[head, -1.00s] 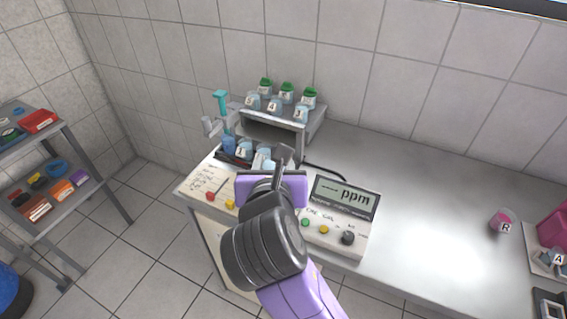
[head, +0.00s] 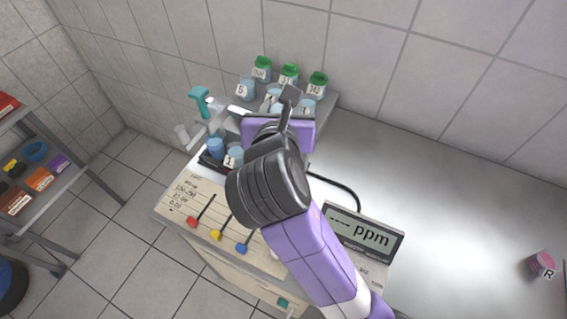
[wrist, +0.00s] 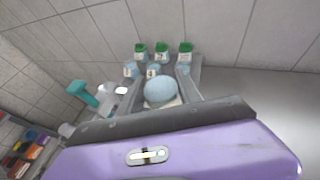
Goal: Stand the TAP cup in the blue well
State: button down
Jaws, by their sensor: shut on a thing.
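My gripper (head: 287,98) is shut on a light blue, round-topped cup (wrist: 160,91), seen between the fingers in the wrist view. No label on it is readable, so I cannot tell whether it is the TAP cup. In the head view my wrist hides most of it. My gripper is raised by the rack's upper shelf (head: 327,103). A blue round piece (head: 216,148) stands in the dark tray below, beside a pale cup marked 1 (head: 235,154). I cannot tell whether the blue piece is the blue well; my arm hides the tray's right part.
Small labelled cups, one at the left (head: 245,89), and several green-capped bottles (head: 262,68) stand on the upper shelf. A teal-handled tap (head: 199,97) is left of the rack. The ppm meter (head: 362,233) is at front right. The counter (head: 430,190) is mostly clear; a pink R cup (head: 541,264) stands far right.

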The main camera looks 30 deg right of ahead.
notch_tip(320, 180, down, 20)
jog(key=shift+r+b, duration=0.1)
jog(key=shift+b, duration=0.65)
jog(key=c, duration=1.1)
grip_release()
jog(key=v, duration=1.2)
jog(key=shift+d, duration=0.1)
